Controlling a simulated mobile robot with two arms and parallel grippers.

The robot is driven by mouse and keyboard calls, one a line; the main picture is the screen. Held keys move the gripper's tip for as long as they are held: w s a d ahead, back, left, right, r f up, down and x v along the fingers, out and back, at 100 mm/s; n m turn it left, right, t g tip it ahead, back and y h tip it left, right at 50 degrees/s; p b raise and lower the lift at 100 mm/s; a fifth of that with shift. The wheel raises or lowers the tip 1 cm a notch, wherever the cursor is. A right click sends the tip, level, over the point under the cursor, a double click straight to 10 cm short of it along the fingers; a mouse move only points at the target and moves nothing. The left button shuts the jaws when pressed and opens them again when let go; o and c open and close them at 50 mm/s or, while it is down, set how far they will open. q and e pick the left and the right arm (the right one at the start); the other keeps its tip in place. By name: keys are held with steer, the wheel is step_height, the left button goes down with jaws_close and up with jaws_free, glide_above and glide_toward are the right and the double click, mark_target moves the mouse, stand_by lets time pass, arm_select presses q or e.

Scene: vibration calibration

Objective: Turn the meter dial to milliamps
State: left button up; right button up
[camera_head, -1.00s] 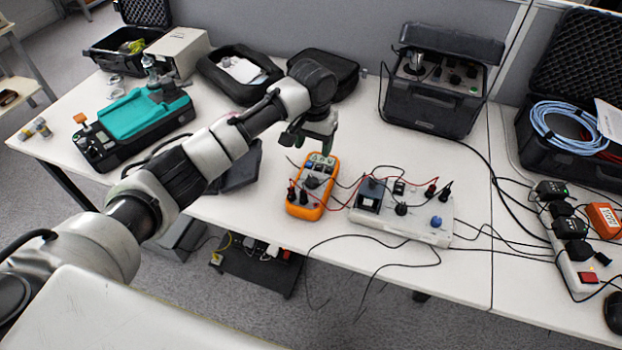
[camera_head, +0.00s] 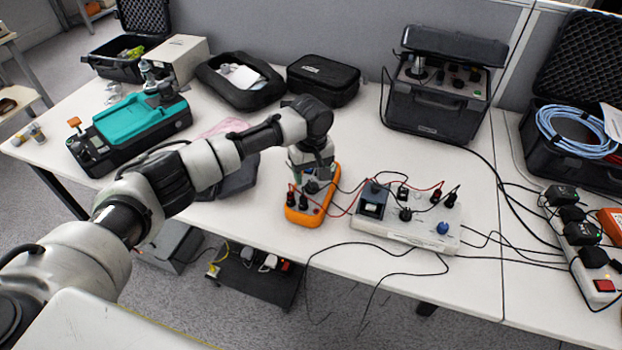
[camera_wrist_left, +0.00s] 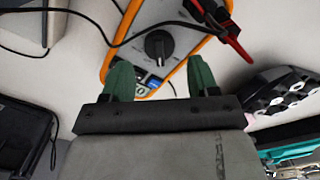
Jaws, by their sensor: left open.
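The orange handheld meter (camera_head: 303,214) lies on the white table, with black and red leads plugged in at its near end. In the left wrist view the meter (camera_wrist_left: 134,17) shows its grey face and a black round dial (camera_wrist_left: 158,45) with a light pointer mark. The dial's setting is too small to read. My left gripper (camera_head: 308,180) is over the meter's far part and hides it in the head view. In the left wrist view its two green fingers (camera_wrist_left: 160,72) are open and empty, apart on either side, just short of the dial. My right gripper is not in view.
A white box with sockets and a blue knob (camera_head: 410,219) stands right of the meter, with loose leads around it. A black case (camera_head: 322,80) and a large black instrument (camera_head: 437,95) stand behind. A teal-topped device (camera_head: 130,131) sits left.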

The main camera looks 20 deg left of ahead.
arm_select(q)
steer(key=shift+f, duration=1.35)
steer(key=c, duration=0.9)
steer(key=shift+r+m+p, duration=0.15)
steer(key=shift+m+p, duration=0.15)
steer(key=shift+p, duration=0.25)
steer(key=shift+d+m+p, duration=0.15)
steer(key=shift+m+p, duration=0.75)
steer(key=shift+p, duration=0.25)
steer(key=shift+m+p, duration=0.7)
steer(key=shift+m, duration=0.4)
steer(key=shift+w+d+m+p, duration=0.1)
steer(key=shift+m+p, duration=0.5)
steer(key=shift+m, duration=0.9)
